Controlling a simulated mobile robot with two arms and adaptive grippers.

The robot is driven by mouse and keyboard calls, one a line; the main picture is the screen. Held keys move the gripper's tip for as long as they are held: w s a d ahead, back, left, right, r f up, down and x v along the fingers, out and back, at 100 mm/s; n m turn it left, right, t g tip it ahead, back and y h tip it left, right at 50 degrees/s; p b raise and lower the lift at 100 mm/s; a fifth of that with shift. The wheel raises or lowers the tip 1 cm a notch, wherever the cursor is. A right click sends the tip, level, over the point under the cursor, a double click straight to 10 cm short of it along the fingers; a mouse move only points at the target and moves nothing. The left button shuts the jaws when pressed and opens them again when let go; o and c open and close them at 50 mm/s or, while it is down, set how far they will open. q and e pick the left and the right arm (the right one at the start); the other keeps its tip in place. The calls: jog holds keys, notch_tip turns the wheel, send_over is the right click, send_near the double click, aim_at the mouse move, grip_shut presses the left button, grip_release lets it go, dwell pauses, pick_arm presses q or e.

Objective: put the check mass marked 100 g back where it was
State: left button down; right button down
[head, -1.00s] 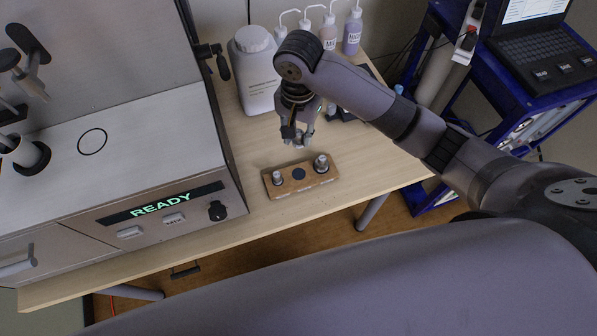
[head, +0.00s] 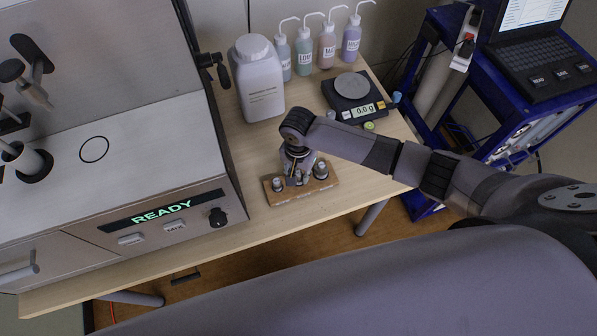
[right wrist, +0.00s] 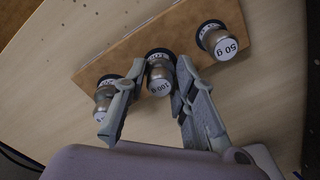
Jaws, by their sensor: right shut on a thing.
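The check mass marked 100 g (right wrist: 159,78) is a small metal cylinder with a white label. My right gripper (right wrist: 160,68) is shut on it, one finger on each side. In the head view my right gripper (head: 298,181) is low over the middle of the wooden block (head: 295,197), between two other masses. The held mass is at the block's middle dark spot; I cannot tell whether it is seated or just above. The mass marked 50 g (right wrist: 218,41) stands at one end of the block. Another mass (right wrist: 105,93) stands at the other end, partly behind a finger, its label unreadable.
The analyser (head: 165,215), showing READY, stands close left of the block. Behind are a white jug (head: 258,85), several wash bottles (head: 327,45) and a balance (head: 352,90) reading 0.0 g with an empty pan. The table's front edge is close below the block.

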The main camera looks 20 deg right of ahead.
aim_at(298, 173)
jog(key=c, duration=1.3)
grip_release()
jog(key=shift+f, duration=0.1)
notch_tip(298, 173, up, 12)
jog(key=shift+r, duration=0.15)
